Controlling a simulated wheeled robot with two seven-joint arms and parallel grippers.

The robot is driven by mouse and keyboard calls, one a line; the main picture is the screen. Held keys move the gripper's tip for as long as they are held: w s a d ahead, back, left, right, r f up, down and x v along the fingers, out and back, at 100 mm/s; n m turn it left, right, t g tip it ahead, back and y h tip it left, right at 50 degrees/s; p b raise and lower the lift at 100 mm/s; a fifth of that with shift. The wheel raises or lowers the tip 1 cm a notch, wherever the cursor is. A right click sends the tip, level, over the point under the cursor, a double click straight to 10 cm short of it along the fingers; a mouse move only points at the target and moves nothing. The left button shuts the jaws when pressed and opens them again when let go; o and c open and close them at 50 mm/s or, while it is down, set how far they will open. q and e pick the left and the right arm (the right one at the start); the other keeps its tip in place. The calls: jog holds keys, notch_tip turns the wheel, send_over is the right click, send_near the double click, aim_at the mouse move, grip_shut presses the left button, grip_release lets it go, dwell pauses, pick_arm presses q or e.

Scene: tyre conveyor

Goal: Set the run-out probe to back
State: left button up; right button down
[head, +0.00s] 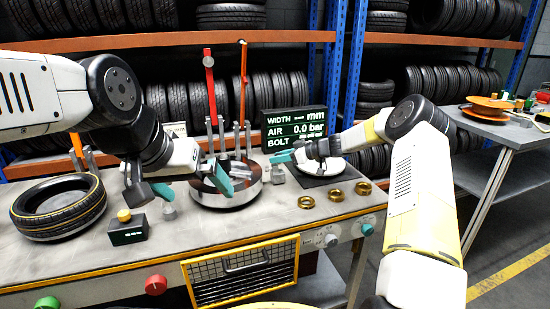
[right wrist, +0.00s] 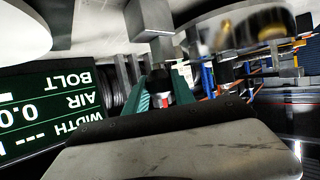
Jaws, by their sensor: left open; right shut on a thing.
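My right gripper (head: 290,156) is beside the display, at the left edge of the round plate on the bench. In the right wrist view its teal fingers (right wrist: 160,92) are shut on a small dark-topped piece (right wrist: 159,77) with a red and white part. I take this for the run-out probe, but its shape and setting are mostly hidden. My left gripper (head: 192,187) is open over the round metal fixture (head: 222,200), its teal fingers wide apart and nothing seen between them.
A display (head: 293,128) reads WIDTH, AIR 0.0 bar and BOLT. A tyre (head: 58,207) lies at the bench's left, near a small box with a yellow button (head: 124,215). Several brass rings (head: 336,195) lie at the right front. Tyre racks stand behind.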

jog(key=shift+w+d+r, duration=0.1)
jog(key=shift+w+d, duration=0.15)
jog(key=shift+d, duration=0.4)
jog(key=shift+w+d, duration=0.2)
jog(key=shift+d, duration=0.4)
jog(key=c, duration=1.1)
grip_release()
jog(key=v, duration=0.7)
jog(key=shift+s+d+r, duration=0.15)
jog(key=shift+s+d, duration=0.1)
jog(key=shift+d, duration=0.05)
